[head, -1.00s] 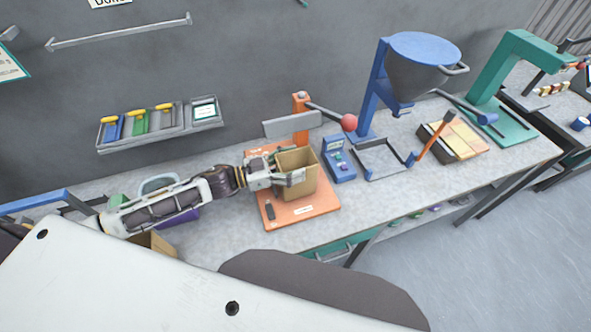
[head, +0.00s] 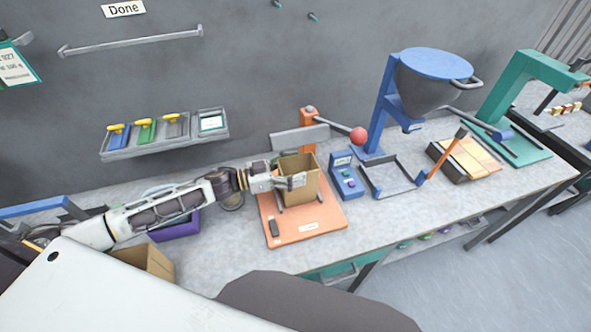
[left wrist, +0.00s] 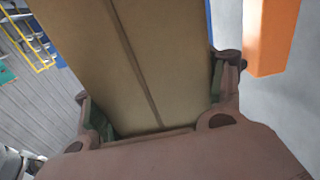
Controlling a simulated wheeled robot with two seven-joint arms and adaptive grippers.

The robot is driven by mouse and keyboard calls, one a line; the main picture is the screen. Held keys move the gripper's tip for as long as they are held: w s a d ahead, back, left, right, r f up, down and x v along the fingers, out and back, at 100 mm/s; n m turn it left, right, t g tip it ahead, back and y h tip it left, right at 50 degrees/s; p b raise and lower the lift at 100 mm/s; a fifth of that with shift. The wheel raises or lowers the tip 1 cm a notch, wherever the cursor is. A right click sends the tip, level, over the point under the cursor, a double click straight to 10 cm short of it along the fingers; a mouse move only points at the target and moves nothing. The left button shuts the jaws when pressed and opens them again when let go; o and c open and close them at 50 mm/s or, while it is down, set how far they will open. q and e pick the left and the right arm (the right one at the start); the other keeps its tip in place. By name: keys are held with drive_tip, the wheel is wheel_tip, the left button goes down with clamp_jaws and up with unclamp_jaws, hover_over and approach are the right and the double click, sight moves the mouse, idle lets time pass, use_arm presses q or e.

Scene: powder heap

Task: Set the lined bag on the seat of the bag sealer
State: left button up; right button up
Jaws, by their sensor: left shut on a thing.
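The brown paper bag (head: 299,185) stands upright and open at the top, over the orange base of the bag sealer (head: 316,242). The sealer has an orange post, a grey bar and a lever with a red ball. My left gripper (head: 292,182) is shut on the bag from its left side. In the left wrist view the bag (left wrist: 140,60) fills the space between the fingers (left wrist: 160,105). I cannot tell whether the bag's bottom touches the seat. The inside of the bag and any liner are hard to make out. My right gripper is not in view.
A small blue device (head: 346,178) stands just right of the sealer. A blue-framed hopper (head: 428,85) and a tray of flat packs (head: 468,158) are farther right. Another brown box or bag (head: 145,262) and a purple bin (head: 175,226) sit at the left.

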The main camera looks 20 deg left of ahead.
sight(280, 174)
use_arm(q)
drive_tip(key=shift+f, duration=0.2)
idle(0.4)
drive_tip(key=o, duration=1.9)
drive_tip(key=shift+s+a, duration=0.1)
drive_tip(key=shift+v, duration=3.7)
drive_tip(key=shift+f, duration=0.1)
